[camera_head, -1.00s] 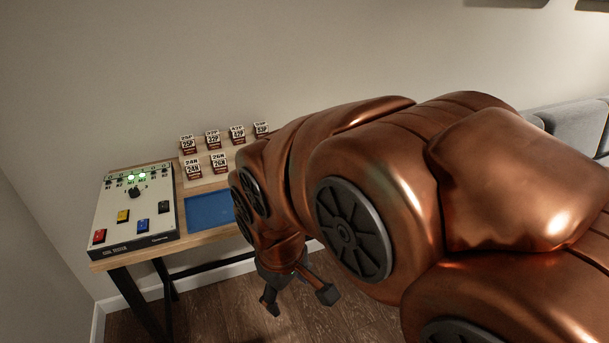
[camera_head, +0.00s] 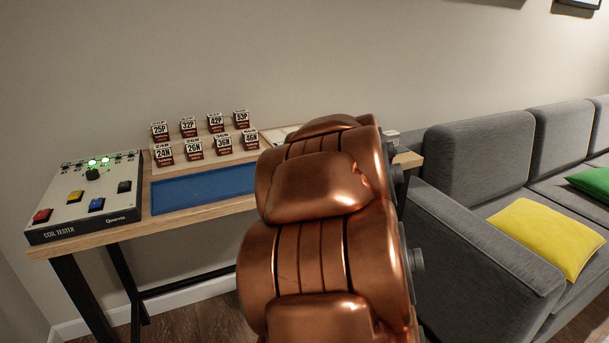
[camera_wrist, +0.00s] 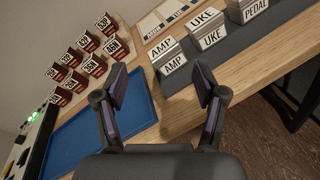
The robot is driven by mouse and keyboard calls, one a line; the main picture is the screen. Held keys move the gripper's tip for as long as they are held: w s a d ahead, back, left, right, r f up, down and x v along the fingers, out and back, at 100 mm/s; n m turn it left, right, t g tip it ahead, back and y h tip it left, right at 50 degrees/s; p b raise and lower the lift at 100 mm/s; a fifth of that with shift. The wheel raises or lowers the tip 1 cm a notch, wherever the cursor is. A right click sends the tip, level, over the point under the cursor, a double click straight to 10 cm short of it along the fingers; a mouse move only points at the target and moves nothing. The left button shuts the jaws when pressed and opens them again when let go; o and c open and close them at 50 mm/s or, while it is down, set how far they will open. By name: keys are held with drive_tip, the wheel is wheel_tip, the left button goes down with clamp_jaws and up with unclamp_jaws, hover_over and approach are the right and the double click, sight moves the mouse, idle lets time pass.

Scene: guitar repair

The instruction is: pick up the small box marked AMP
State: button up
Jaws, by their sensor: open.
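My gripper (camera_wrist: 160,82) is open and empty in the wrist view. Its fingers are short of the AMP box, which shows just beyond and between the fingertips. I cannot tell the exact gap. In the head view my arm hides the gripper and the AMP box.
A blue tray (camera_head: 204,190) lies on the table (camera_head: 130,225). Several marked small boxes stand on a stepped rack (camera_head: 206,149). A coil tester (camera_head: 85,205) with green lights stands at the left. A grey sofa (camera_head: 490,225) is close on the table's right.

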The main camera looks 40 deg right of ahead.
drive_tip(key=f+n+b, duration=0.1)
drive_tip(key=d+f+n+t, duration=0.1)
drive_tip(key=n, duration=0.1)
drive_tip(key=f+n+t+y+b, duration=0.1)
drive_tip(key=shift+d+f+n+b, duration=0.15)
drive_tip(key=shift+d+n+b, duration=0.1)
drive_tip(key=shift+n+b, duration=0.15)
drive_tip(key=n, duration=0.1)
drive_tip(key=f+n+t+y+b, duration=0.1)
drive_tip(key=n, duration=0.1)
drive_tip(key=shift+s+f+n+y+b, duration=0.1)
drive_tip(key=shift+f+n+y+b, duration=0.15)
drive_tip(key=shift+n+y+b, duration=0.05)
drive_tip(key=shift+w+d+r, duration=0.1)
drive_tip(key=shift+w, duration=0.65)
drive_tip(key=shift+r+b+x, duration=0.1)
drive_tip(key=shift+b+x, duration=0.2)
drive_tip(key=shift+x, duration=1.25)
drive_tip(key=shift+r+b+x, duration=0.15)
drive_tip(key=shift+b+x, duration=0.15)
drive_tip(key=shift+x, duration=1.25)
drive_tip(key=shift+d, duration=0.15)
drive_tip(key=c, duration=1)
drive_tip(key=shift+o, duration=0.2)
drive_tip(key=shift+r, duration=0.1)
